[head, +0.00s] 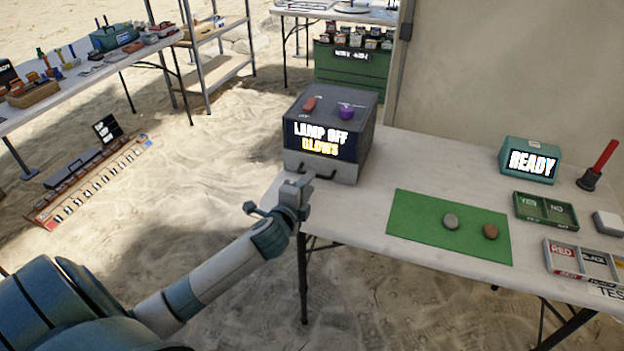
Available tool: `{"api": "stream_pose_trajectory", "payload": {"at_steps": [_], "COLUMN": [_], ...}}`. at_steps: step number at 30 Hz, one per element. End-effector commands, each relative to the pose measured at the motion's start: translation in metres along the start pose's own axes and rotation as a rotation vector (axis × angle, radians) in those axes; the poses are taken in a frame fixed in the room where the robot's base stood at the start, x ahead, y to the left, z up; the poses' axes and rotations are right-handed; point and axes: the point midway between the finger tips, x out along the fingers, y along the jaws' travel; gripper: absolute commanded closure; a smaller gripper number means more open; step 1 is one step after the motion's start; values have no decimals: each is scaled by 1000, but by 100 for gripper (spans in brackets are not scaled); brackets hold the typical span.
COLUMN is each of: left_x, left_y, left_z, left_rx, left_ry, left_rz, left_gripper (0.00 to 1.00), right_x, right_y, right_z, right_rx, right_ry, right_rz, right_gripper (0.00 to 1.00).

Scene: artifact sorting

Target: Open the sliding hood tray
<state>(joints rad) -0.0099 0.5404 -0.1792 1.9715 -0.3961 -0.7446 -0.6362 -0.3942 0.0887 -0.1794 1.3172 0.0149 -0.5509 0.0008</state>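The hood (369,120) is a dark grey box on the left end of the white table, with a lit sign reading "LAMP OFF" and "GLOWS". Its sliding tray (345,173) shows as a light grey front panel low on the box, with a dark handle (325,177). The tray front looks roughly flush with the hood, so it appears closed. My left gripper (307,182) is at the table's left edge, just in front of the handle and partly covering it. I cannot tell whether it touches the handle or how its fingers are set. My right gripper is out of view.
A red object (309,104) and a purple cup (346,111) sit on the hood. A green mat (420,228) with two stones lies to the right. A READY box (530,160) and sorting trays (545,209) stand farther right. Table between hood and mat is clear.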

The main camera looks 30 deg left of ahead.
Motion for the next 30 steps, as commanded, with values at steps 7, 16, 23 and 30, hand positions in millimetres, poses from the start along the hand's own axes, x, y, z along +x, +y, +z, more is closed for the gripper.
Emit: {"api": "stream_pose_trajectory", "payload": {"at_steps": [7, 16, 23, 30], "left_x": [28, 34, 34, 33], "left_y": [0, 0, 0, 0], "left_z": [0, 0, 0, 0], "left_rx": [-1, -1, -1, -1], "left_ry": [0, 0, 0, 0], "left_rz": [0, 0, 0, 1], "left_gripper": [72, 72, 96, 100], "right_x": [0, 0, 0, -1], "right_y": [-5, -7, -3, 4], "right_z": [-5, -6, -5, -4], "right_rx": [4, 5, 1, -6], "right_ry": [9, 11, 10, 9], "right_rz": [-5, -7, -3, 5], "right_gripper": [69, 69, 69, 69]}}
